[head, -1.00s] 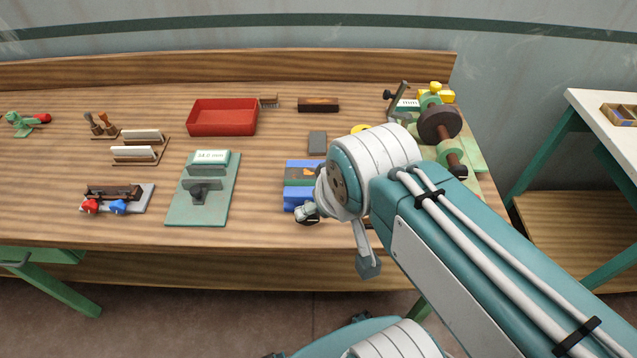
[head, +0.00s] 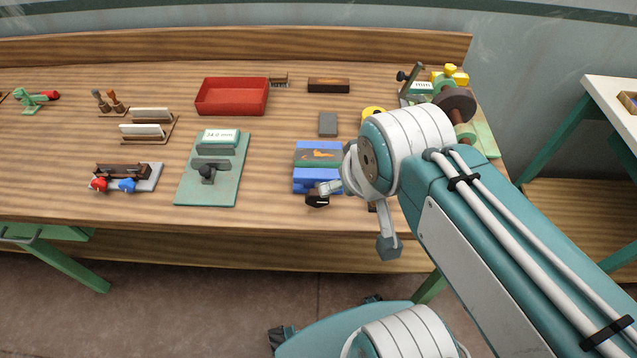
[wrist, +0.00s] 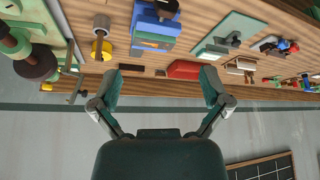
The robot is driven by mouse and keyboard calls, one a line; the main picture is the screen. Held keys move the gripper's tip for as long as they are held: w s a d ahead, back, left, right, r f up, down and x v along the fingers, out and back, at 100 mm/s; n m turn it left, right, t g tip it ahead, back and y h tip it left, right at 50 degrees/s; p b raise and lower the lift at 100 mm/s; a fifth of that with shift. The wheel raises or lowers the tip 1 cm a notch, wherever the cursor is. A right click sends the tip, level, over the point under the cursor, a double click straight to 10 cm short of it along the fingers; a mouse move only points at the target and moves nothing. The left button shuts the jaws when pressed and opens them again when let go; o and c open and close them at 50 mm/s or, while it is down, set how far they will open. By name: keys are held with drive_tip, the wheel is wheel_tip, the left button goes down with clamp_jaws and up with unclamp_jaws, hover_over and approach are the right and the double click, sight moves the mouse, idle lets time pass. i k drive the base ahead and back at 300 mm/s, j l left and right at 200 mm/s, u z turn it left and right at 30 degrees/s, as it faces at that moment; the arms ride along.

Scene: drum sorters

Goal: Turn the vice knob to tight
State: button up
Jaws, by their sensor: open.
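A blue vice (head: 312,182) with a green strip and an orange piece on top stands near the front edge of the bench, just left of my arm. It also shows at the top of the upside-down wrist view (wrist: 150,42). A grey and dark part that looks like its knob (wrist: 165,8) is at its near end, cut by the picture edge; its setting cannot be read.
A green plate with a gauge reading 34.0 mm (head: 186,190) lies left of the vice. A red tray (head: 232,108) and a brown block (head: 328,85) are behind. A grey block (head: 328,124) lies behind the vice. A brown-wheeled device (head: 458,103) stands at the right end.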

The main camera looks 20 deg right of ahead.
sight(313, 198)
drive_tip(key=k+j+z, duration=0.15)
drive_tip(key=j+z, duration=0.2)
drive_tip(key=k+j+z, duration=0.15)
drive_tip(key=j+z, duration=0.2)
drive_tip(key=j, duration=0.1)
